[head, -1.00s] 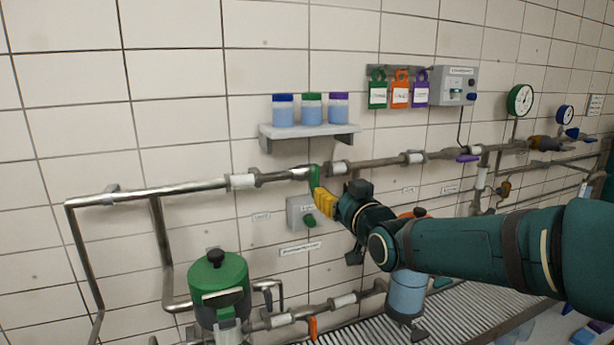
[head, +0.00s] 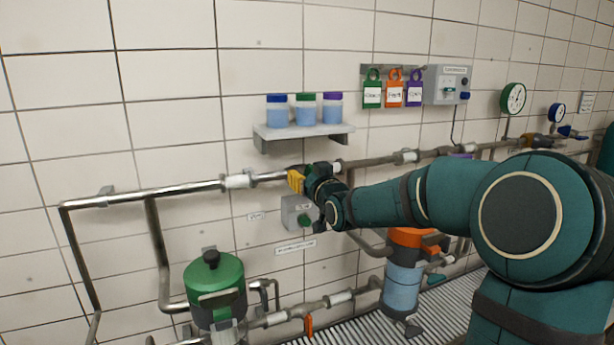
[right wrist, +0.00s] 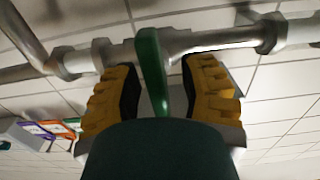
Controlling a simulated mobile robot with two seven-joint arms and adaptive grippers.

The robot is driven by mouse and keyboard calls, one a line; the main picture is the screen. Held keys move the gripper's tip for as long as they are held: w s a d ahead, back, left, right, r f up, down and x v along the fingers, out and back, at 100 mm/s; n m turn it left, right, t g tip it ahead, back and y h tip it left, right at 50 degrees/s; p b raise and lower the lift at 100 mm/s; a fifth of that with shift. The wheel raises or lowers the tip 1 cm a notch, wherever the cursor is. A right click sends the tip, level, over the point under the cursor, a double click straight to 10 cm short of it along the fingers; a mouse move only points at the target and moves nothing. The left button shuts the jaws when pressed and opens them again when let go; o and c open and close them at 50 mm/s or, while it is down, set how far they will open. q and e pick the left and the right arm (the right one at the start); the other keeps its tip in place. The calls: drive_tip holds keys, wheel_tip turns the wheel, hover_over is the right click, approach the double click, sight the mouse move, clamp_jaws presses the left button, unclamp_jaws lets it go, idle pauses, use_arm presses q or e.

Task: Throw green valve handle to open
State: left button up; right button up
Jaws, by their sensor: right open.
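The green valve handle (right wrist: 152,68) shows in the right wrist view as a flat lever across a metal pipe. It stands between the two yellow fingers of my right gripper (right wrist: 163,82), with a visible gap on each side. In the head view my right gripper (head: 296,181) is at the upper pipe (head: 180,189), below the shelf, and hides the handle. My right gripper is open. My left gripper is not in view.
A wall shelf (head: 305,131) with several lidded jars is just above my right gripper. A grey box with a green knob (head: 304,220) is just below it. A green-topped vessel (head: 214,280) and an orange-topped canister (head: 402,285) stand lower down.

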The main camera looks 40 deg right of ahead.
drive_tip(key=shift+c, duration=0.4)
clamp_jaws()
